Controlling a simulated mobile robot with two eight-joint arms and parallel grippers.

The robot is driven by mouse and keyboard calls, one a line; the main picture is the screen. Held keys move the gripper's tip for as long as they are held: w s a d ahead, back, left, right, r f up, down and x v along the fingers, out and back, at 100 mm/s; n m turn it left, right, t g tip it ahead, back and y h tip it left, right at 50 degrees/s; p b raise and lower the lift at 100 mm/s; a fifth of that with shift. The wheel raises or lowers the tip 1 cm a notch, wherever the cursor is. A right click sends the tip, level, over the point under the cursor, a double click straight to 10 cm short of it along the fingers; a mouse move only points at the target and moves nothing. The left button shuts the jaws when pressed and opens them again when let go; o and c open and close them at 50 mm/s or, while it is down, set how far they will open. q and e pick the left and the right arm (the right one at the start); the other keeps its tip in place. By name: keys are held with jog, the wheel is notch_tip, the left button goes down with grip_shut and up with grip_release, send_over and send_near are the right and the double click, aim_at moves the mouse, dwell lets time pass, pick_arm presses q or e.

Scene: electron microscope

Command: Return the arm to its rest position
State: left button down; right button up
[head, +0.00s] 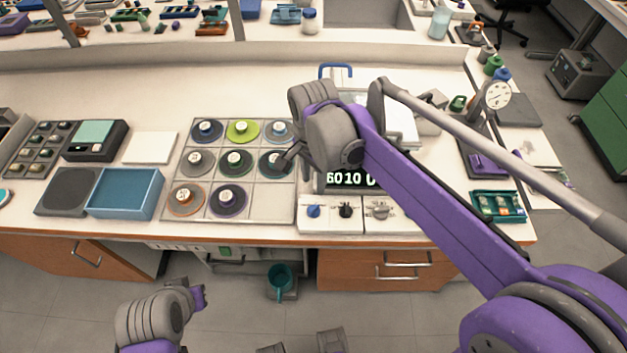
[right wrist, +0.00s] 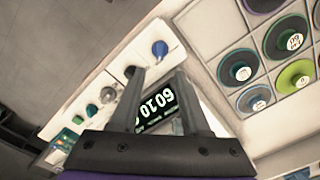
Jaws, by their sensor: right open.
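My right arm reaches in from the right in the head view, over the bench. My right gripper (head: 286,158) hangs above the right edge of the tray of round discs, near a blue-ringed disc. In the right wrist view, my right gripper (right wrist: 158,84) has its two dark fingers apart with nothing between them. Behind them are the lit number display (right wrist: 160,106) and the knob panel. My left arm's wrist shows low in the head view, in front of the bench. The left gripper (head: 198,297) is small there, and its fingers cannot be made out.
The disc tray (head: 257,207) holds several coloured discs. The display (head: 348,179) and white knob panels (head: 330,222) stand right of it. A blue tray (head: 126,192) is to the left, a dial gauge (head: 497,95) to the right.

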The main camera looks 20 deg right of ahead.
dwell(0.3)
jog(key=s+d+f+n+t+p, duration=0.1)
jog(key=s+d+n+t+p, duration=0.3)
jog(key=s+n, duration=0.8)
jog(key=s+d+t, duration=0.1)
jog(key=s+d, duration=0.1)
jog(key=shift+s+d+f, duration=0.2)
jog(key=shift+s+f, duration=0.1)
jog(key=shift+d, duration=0.1)
dwell(0.4)
